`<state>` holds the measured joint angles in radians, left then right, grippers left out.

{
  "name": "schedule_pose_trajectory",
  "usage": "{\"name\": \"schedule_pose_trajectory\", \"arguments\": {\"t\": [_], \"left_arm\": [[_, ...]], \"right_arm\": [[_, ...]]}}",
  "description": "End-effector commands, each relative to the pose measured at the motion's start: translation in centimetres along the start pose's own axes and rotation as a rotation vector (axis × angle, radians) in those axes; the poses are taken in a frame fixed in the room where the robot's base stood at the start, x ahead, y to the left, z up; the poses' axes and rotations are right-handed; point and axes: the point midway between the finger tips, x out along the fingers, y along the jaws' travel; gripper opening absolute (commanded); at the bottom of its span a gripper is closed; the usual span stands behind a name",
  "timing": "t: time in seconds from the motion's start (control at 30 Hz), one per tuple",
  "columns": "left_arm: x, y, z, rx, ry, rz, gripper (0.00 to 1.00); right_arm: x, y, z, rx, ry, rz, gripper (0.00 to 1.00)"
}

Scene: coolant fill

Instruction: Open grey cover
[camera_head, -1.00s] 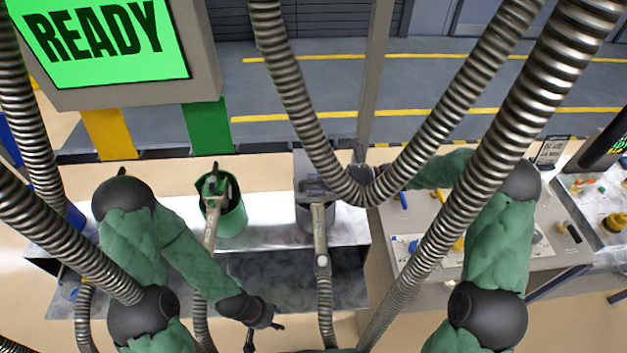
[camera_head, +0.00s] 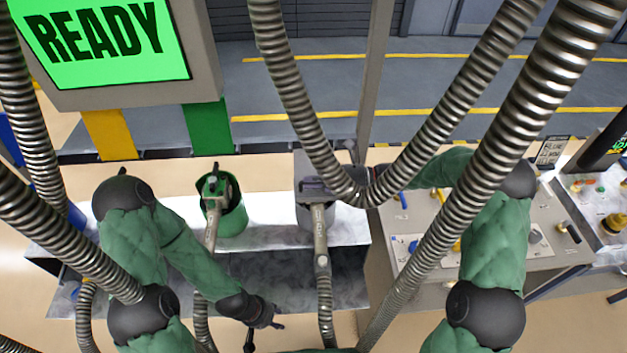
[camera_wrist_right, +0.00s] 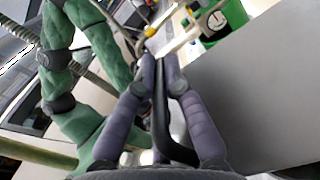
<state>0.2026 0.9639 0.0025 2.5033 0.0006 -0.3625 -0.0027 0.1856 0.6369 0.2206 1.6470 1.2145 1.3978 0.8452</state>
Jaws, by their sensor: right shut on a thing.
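A grey holder (camera_head: 303,217) with a pale grey nozzle (camera_head: 319,235) in it stands at the middle of the bench. A grey panel (camera_head: 309,161) rises behind it; I cannot tell which grey part is the cover.
A green bucket (camera_head: 233,219) with another nozzle (camera_head: 214,190) stands left of the grey holder. It also shows in the right wrist view (camera_wrist_right: 232,14). Thick metal hoses (camera_head: 285,75) cross the space. A control panel (camera_head: 540,225) is at the right. A screen (camera_head: 95,42) reads READY.

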Motion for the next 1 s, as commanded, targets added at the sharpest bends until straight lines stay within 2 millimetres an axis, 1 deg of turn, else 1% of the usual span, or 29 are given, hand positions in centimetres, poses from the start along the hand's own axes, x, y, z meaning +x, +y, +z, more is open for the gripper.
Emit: {"name": "schedule_pose_trajectory", "arguments": {"t": [0.27,0.5,0.7,0.93,1.0], "left_arm": [[-3.0,1.1,0.1,0.000,0.000,0.000,0.40],[-6.4,2.3,0.2,0.000,0.000,0.000,0.40],[-8.7,3.1,0.3,0.000,0.000,0.000,0.40],[-10.2,3.6,0.4,0.000,0.000,0.000,0.40],[-10.4,3.7,0.4,0.000,0.000,0.000,0.40]], "right_arm": [[-0.1,-0.1,2.2,0.096,0.000,-0.002,0.00],[-0.1,-0.6,4.7,0.240,0.000,-0.002,0.00],[-0.1,-1.3,6.5,0.363,0.000,-0.002,0.00],[-0.1,-2.3,8.0,0.489,0.000,-0.001,0.00],[-0.1,-2.5,8.4,0.484,0.000,-0.001,0.00]]}}
